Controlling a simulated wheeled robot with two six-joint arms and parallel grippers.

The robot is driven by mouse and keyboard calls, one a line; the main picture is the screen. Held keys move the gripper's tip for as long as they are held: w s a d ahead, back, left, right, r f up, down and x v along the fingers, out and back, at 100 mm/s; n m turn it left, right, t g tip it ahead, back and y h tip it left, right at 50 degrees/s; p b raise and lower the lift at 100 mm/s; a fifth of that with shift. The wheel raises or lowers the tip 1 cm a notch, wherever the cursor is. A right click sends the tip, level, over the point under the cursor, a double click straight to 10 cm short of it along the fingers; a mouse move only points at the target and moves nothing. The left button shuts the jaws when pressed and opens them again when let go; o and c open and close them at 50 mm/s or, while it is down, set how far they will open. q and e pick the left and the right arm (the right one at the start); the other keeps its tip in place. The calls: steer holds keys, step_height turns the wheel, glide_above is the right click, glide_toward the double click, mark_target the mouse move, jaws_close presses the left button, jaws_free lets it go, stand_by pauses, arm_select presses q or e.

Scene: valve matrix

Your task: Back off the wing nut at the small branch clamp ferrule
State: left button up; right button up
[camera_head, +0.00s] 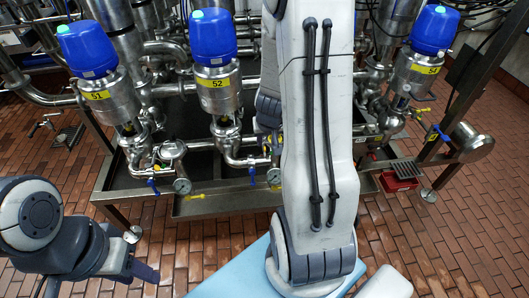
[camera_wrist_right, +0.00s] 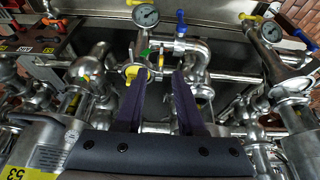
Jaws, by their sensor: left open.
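In the right wrist view, my right gripper (camera_wrist_right: 158,78) has its two dark fingers apart, with nothing clearly held between them. By the left fingertip is a small round clamp ferrule (camera_wrist_right: 133,74) on a thin branch pipe, with yellow parts at its face. I cannot make out for sure which small part is its wing nut; the left finger partly covers this spot. In the head view, my right arm hides its own gripper and the pipes behind it. My left gripper (camera_head: 146,272) is at the lower left, open, over the brick floor and away from the pipes.
Blue-capped valves marked 51 (camera_head: 87,50), 52 (camera_head: 213,38) and 54 (camera_head: 434,30) stand over a metal drip tray (camera_head: 222,204). Pressure gauges (camera_wrist_right: 145,15) and small coloured-handle valves crowd the branch pipes. A red box (camera_head: 398,182) is at the right. The brick floor in front is clear.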

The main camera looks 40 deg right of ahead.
mark_target(265, 148)
steer(key=b+x, duration=0.5)
steer(key=x, duration=0.3)
steer(key=shift+f, duration=0.35)
jaws_close()
